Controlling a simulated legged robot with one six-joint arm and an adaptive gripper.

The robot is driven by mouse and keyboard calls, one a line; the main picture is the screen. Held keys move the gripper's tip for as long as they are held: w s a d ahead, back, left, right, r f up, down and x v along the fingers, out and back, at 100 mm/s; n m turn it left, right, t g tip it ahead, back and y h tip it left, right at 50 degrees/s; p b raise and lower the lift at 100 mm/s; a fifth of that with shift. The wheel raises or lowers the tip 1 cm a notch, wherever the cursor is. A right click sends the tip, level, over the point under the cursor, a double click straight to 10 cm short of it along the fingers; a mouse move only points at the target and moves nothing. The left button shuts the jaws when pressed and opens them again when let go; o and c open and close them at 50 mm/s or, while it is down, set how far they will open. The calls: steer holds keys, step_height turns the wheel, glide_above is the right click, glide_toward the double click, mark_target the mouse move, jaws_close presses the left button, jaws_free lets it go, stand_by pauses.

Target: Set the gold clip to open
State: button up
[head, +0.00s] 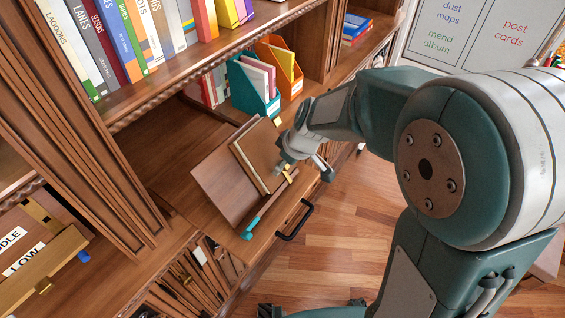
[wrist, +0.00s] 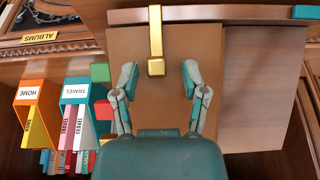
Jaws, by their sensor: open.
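The gold clip (wrist: 156,35) is a narrow bar with a squarer end, lying over the edge of a brown board or book (wrist: 202,50) in the wrist view. A little gold shows beside my gripper in the head view (head: 290,174). My gripper (wrist: 159,74) is open, one finger to each side of the clip's squarer end. In the head view my gripper (head: 285,162) is over the right edge of the board and partly hides the clip.
The board leans on a darker wooden panel (head: 222,185) with a teal bar (head: 253,224) at its lower edge. Green (wrist: 100,72) and red (wrist: 103,109) blocks sit left of my fingers. A teal file holder (head: 252,92) and orange one (head: 281,70) stand behind. Open floor lies right.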

steer(key=shift+d, duration=0.45)
steer(key=shift+a, duration=0.15)
jaws_close()
steer(key=shift+a+f, duration=0.1)
steer(key=shift+a, duration=0.15)
steer(key=shift+d, duration=0.1)
